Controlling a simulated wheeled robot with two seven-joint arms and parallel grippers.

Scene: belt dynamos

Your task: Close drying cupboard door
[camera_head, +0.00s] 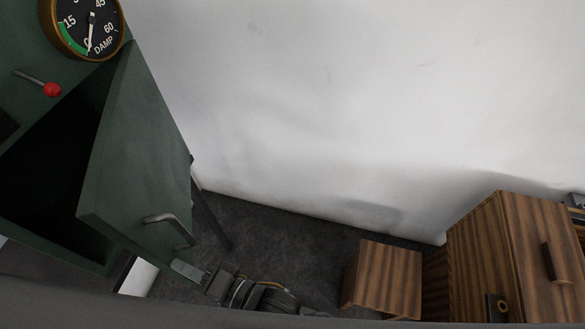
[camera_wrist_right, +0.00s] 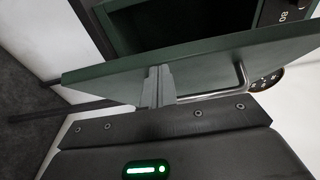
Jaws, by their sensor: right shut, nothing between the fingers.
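The green drying cupboard (camera_head: 60,205) stands at the left in the head view, its dark inside showing. Its door (camera_head: 140,160) is hinged open and swung out toward the right, with a grey bar handle (camera_head: 172,226) on its outer face. The door (camera_wrist_right: 215,62) and handle (camera_wrist_right: 238,82) also show in the right wrist view. My right gripper (camera_head: 180,267) is shut and empty at the door's lower outer side, just below the handle. In the wrist view its fingers (camera_wrist_right: 157,82) overlap the door's face beside the handle; I cannot tell whether they touch. My left gripper is not in view.
A round damp gauge (camera_head: 88,25) and a red-knobbed lever (camera_head: 48,88) are on the cupboard's front. A wooden stool or box (camera_head: 385,278) and a wooden cabinet (camera_head: 500,255) stand at the right. Dark floor lies between, before a white wall (camera_head: 340,90).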

